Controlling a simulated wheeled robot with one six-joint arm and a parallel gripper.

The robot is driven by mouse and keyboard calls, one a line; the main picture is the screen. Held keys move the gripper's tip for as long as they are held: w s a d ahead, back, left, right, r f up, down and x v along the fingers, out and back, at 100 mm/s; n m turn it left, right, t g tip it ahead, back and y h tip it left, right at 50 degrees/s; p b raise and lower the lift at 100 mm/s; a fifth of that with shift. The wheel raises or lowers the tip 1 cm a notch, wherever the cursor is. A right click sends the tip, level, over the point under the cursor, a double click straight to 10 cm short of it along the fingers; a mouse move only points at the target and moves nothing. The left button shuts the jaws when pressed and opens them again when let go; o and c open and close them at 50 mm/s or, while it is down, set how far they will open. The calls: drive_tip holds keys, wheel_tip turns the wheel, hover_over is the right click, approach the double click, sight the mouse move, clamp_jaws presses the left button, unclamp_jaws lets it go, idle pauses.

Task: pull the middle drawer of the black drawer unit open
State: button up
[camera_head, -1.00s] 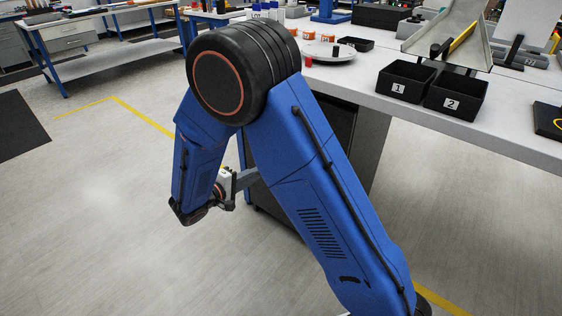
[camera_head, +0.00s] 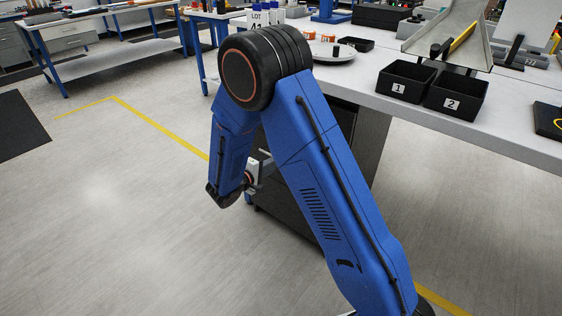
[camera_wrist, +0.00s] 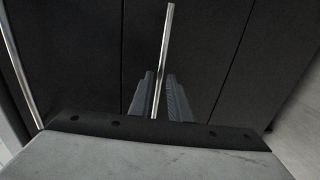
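The black drawer unit (camera_head: 285,218) stands under the workbench in the head view, mostly hidden behind my blue arm. In the wrist view its dark front fills the picture, with seams running lengthwise between panels. The middle drawer (camera_wrist: 200,40) is the central panel and looks level with its neighbours. Its thin silver bar handle (camera_wrist: 166,40) runs between the two fingers of my gripper (camera_wrist: 160,90). The fingers are apart on either side of the bar, with a small gap showing; contact is not clear. In the head view the gripper is largely hidden behind my arm.
Another silver handle (camera_wrist: 18,65) shows at the left of the wrist view. The workbench (camera_head: 430,117) above carries black bins (camera_head: 406,82) marked 1 and 2, and a round grey plate (camera_head: 330,54). The floor left of my arm is clear.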

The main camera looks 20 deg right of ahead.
drive_tip(key=shift+x, duration=2.05)
clamp_jaws()
drive_tip(key=f+v, duration=0.3)
drive_tip(key=v, duration=1.1)
drive_tip(key=a+f+v, duration=0.1)
drive_tip(key=f+v, duration=0.1)
drive_tip(key=v, duration=1.3)
drive_tip(key=shift+s+f, duration=0.3)
drive_tip(key=shift+s, duration=0.2)
drive_tip(key=shift+a, duration=0.15)
unclamp_jaws()
